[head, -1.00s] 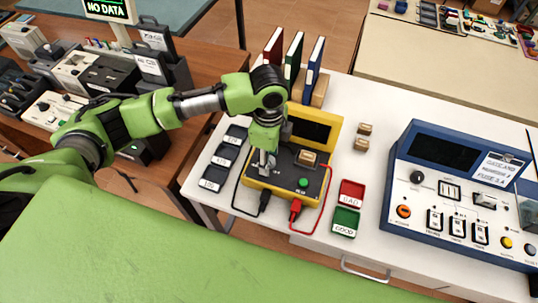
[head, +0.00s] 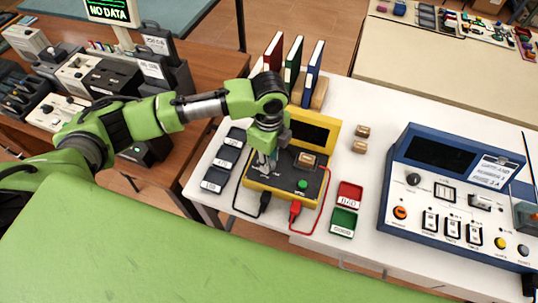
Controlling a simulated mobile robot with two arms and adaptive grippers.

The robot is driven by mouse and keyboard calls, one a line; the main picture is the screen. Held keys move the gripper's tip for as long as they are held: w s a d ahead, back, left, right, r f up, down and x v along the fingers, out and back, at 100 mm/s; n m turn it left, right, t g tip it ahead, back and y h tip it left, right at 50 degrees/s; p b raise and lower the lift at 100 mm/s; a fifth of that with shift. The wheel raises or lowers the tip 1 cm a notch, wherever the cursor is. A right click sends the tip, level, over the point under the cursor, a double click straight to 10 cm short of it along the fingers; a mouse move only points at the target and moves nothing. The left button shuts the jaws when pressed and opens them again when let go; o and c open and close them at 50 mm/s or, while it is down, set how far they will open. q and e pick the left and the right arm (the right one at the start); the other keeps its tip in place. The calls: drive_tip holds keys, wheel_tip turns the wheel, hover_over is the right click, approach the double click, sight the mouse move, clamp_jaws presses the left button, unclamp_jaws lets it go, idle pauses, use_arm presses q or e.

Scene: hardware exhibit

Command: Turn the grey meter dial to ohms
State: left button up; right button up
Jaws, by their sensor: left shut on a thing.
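The meter (head: 256,184) is a yellow-framed box with a dark grey face and a dark screen (head: 308,131), on the white table. My left gripper (head: 264,168) points down onto the left part of its face and is shut on the dial, which the fingers mostly hide. I cannot read the dial's setting. A green button (head: 302,185) and a small tan block (head: 306,160) sit on the face to the right. Black (head: 264,203) and red (head: 295,212) plugs are at its front edge. My right gripper is out of view.
A red tray (head: 349,194) and a green tray (head: 343,222) lie right of the meter. Dark labelled trays (head: 222,158) lie to its left. Books (head: 295,65) stand behind it. A blue-framed tester (head: 450,195) stands at the right. Two small blocks (head: 360,139) lie between.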

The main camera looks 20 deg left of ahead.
use_arm(q)
drive_tip(key=m+p, duration=0.2)
drive_tip(key=m, duration=0.1)
drive_tip(key=shift+r, duration=0.15)
drive_tip(key=shift+m+p, duration=0.85)
drive_tip(key=shift+m, duration=0.75)
drive_tip(key=o, duration=1.1)
wheel_tip(320, 180, up, 12)
